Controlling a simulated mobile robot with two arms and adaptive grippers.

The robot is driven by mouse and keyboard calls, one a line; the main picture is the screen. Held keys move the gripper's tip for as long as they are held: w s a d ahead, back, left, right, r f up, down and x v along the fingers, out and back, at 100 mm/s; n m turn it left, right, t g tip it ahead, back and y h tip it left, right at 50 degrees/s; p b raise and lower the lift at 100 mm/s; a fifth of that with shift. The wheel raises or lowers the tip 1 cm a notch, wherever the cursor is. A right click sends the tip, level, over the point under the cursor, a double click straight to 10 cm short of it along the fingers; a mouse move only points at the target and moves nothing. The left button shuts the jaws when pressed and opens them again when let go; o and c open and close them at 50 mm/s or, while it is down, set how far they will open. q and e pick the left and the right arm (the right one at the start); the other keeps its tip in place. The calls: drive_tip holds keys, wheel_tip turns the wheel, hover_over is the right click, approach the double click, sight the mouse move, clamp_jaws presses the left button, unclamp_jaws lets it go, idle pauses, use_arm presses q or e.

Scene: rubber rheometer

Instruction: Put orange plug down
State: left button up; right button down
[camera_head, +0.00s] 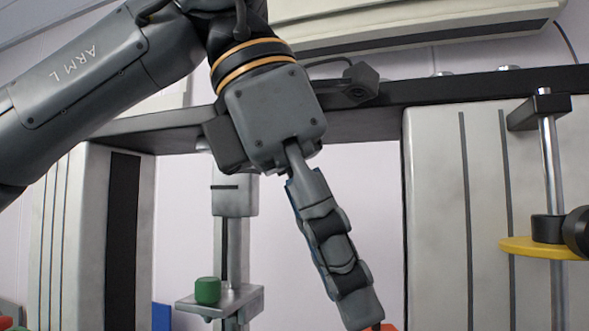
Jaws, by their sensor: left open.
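My left gripper (362,308) hangs down from the upper middle, seen edge-on, with its fingertips near the bottom edge. The sensed side view hides the gap between its fingers. An orange piece (388,327), likely the orange plug, shows just at the fingertips, mostly cut off by the bottom edge and partly behind the fingers. I cannot tell whether the fingers touch it or what it rests on. My right gripper is not in view.
A green cylinder (208,290) stands on a grey metal bracket (245,297) left of my gripper. Light machine columns (435,220) stand on both sides under a dark crossbeam (440,93). A yellow disc (520,245) sits on a metal rod at right. Red and green pieces show at the lower left corner.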

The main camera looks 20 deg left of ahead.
use_arm(q)
drive_tip(key=v, duration=0.8)
drive_tip(key=shift+a+r+p, duration=0.15)
drive_tip(key=shift+r+p, duration=0.1)
drive_tip(key=shift+p, duration=0.1)
